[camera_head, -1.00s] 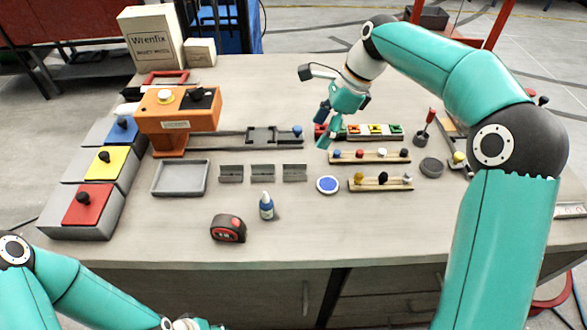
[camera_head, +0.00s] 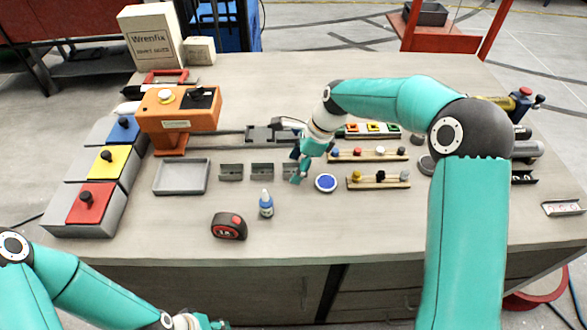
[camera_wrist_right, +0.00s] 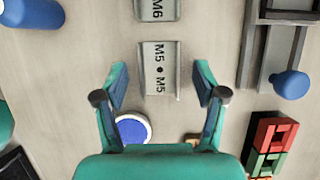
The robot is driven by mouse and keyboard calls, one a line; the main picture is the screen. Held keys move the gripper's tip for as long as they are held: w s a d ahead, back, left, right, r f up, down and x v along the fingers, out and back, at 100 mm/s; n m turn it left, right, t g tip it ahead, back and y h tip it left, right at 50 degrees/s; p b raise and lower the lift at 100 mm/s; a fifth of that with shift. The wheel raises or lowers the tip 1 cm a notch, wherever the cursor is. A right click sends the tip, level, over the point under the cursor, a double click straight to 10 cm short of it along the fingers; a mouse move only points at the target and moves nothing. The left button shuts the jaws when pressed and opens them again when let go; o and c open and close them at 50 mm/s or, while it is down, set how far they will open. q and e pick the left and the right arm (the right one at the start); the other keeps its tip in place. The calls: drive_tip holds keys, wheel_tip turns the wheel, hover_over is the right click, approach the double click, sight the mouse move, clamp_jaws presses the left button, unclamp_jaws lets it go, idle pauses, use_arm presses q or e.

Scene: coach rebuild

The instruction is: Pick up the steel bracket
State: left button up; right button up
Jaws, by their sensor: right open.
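Three grey steel brackets stand in a row mid-table: a left one (camera_head: 231,172), a middle one (camera_head: 262,171) and a right one (camera_head: 288,171), partly hidden by my right gripper. My right gripper (camera_head: 298,174) is open and empty over the right bracket. In the wrist view, that bracket, marked M5 (camera_wrist_right: 158,68), lies between the spread fingertips (camera_wrist_right: 160,75), apart from both. The middle bracket, marked M6 (camera_wrist_right: 156,10), is cut off at the top edge. My left gripper (camera_head: 203,322) shows only partly at the bottom edge; its fingers are unclear.
A blue-and-white round dish (camera_head: 326,183) and a rack of coloured knobs (camera_head: 378,180) stand right of the brackets. A blue bottle (camera_head: 266,204) and a tape measure (camera_head: 229,226) are in front. A grey tray (camera_head: 182,190) is left; an orange machine with a rail (camera_head: 178,118) is behind.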

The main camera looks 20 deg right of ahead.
drive_tip(key=shift+f, duration=0.2)
drive_tip(key=c, duration=1.3)
drive_tip(key=shift+r, duration=0.2)
